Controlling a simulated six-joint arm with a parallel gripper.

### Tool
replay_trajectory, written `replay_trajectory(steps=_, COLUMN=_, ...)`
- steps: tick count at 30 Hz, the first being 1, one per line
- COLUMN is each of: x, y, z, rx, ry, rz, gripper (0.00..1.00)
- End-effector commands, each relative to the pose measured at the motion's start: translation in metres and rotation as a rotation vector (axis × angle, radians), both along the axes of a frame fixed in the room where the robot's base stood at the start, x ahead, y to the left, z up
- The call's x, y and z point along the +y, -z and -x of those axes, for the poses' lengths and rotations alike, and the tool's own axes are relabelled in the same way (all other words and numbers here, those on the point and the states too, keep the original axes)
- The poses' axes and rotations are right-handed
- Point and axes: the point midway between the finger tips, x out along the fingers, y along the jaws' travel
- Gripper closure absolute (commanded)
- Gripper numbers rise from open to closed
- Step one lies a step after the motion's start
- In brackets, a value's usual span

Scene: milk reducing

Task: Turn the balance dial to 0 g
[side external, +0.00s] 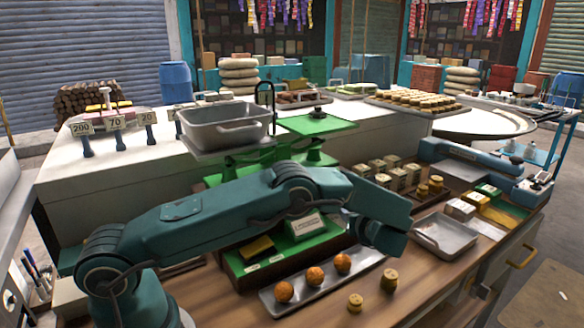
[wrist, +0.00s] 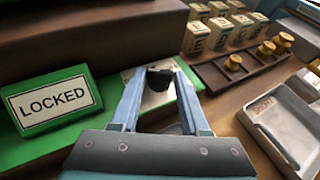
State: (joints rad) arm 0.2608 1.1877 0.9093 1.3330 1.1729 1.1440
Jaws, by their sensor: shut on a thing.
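The balance has a green base (side external: 245,262), a grey metal tray (side external: 222,128) on its left arm and a flat green pan (side external: 322,125) on its right. A small dark weight stands on the green pan. In the wrist view, a dark knob (wrist: 160,84), which looks like the dial, sits on a pale plate on the green base. My gripper (wrist: 160,76) is shut on this knob, one finger on each side. The dial's reading cannot be made out. In the side view my arm hides the knob and the fingertips.
A green "LOCKED" sign (wrist: 54,101) stands left of my gripper. A grey tray (side external: 447,238) lies to the right. A long tray (side external: 313,293) with orange balls is in front, with brass weights (side external: 389,280) nearby. Pale blocks (side external: 397,178) stand behind.

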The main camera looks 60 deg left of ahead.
Motion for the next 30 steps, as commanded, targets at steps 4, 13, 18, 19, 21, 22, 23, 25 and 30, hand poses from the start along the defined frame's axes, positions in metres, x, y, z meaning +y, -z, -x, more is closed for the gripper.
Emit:
replay_trajectory(steps=4, x=0.0, y=-0.001, z=0.0, rx=-0.004, ry=-0.002, rz=-0.001, gripper=1.0)
replay_trajectory(steps=13, x=0.0, y=-0.001, z=0.0, rx=-0.003, ry=-0.001, rz=0.0, gripper=0.25)
replay_trajectory(steps=18, x=-0.001, y=-0.001, z=0.0, rx=-0.002, ry=0.0, rz=0.001, gripper=0.25)
replay_trajectory(steps=19, x=-0.002, y=-0.002, z=0.001, rx=-0.002, ry=0.0, rz=0.001, gripper=0.25)
replay_trajectory(steps=21, x=-0.008, y=-0.004, z=0.003, rx=-0.003, ry=0.002, rz=0.001, gripper=0.25)
replay_trajectory(steps=22, x=-0.011, y=-0.005, z=0.005, rx=-0.002, ry=0.003, rz=0.002, gripper=0.25)
replay_trajectory(steps=23, x=-0.015, y=-0.007, z=0.007, rx=-0.003, ry=0.003, rz=0.002, gripper=0.25)
replay_trajectory(steps=25, x=-0.023, y=-0.011, z=0.012, rx=-0.003, ry=0.004, rz=0.002, gripper=0.25)
replay_trajectory(steps=30, x=-0.038, y=-0.019, z=0.02, rx=-0.004, ry=0.002, rz=0.001, gripper=0.25)
